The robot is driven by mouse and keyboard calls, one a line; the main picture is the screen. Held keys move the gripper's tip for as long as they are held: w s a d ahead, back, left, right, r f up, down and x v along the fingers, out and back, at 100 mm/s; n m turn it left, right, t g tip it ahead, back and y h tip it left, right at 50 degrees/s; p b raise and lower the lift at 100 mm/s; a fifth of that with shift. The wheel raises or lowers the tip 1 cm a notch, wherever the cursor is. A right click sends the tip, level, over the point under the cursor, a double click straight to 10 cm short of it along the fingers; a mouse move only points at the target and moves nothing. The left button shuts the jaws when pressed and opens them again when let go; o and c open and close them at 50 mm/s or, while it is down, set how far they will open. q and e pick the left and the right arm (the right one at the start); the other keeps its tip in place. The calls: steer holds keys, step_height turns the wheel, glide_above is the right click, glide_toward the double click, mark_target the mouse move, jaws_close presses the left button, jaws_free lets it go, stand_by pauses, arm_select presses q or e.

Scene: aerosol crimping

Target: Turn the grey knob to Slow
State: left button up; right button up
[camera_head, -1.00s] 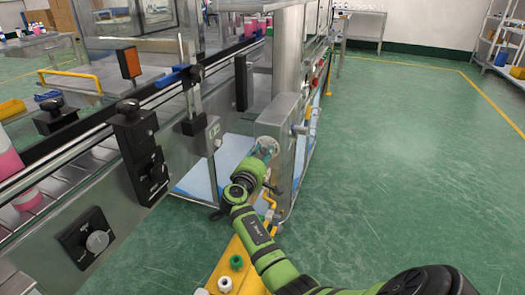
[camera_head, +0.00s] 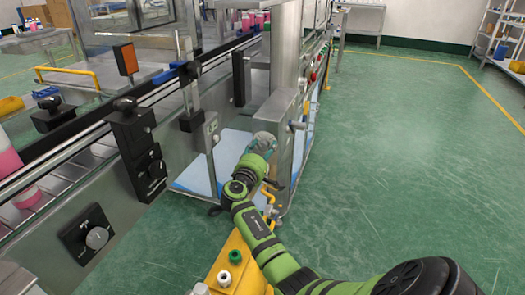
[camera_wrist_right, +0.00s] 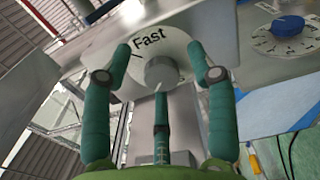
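The grey knob (camera_wrist_right: 161,73) sits on a round white dial (camera_wrist_right: 174,47) on a metal box (camera_head: 279,108). The word "Fast" shows on the dial just above the knob in the wrist view; no "Slow" mark is visible there. My right gripper (camera_wrist_right: 160,62) faces the knob with its green fingers spread. One finger is on each side and a third is below, its tip close to the knob; I cannot tell whether it touches. In the head view my right gripper (camera_head: 262,145) is at the dial and mostly hides it. My left gripper is not in view.
A blue knob (camera_wrist_right: 288,26) on another white dial is at the right of the wrist view. Another round knob (camera_head: 97,238) is on a black plate at the conveyor side. A yellow block (camera_head: 240,262) stands below my right arm. Green floor at the right is clear.

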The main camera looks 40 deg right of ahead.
steer(key=shift+a+r, duration=0.1)
steer(key=shift+w+a, duration=0.1)
steer(key=shift+a, duration=0.05)
steer(key=v, duration=1.1)
steer(key=shift+s+a, duration=0.25)
steer(key=shift+s, duration=0.1)
stand_by(0.9)
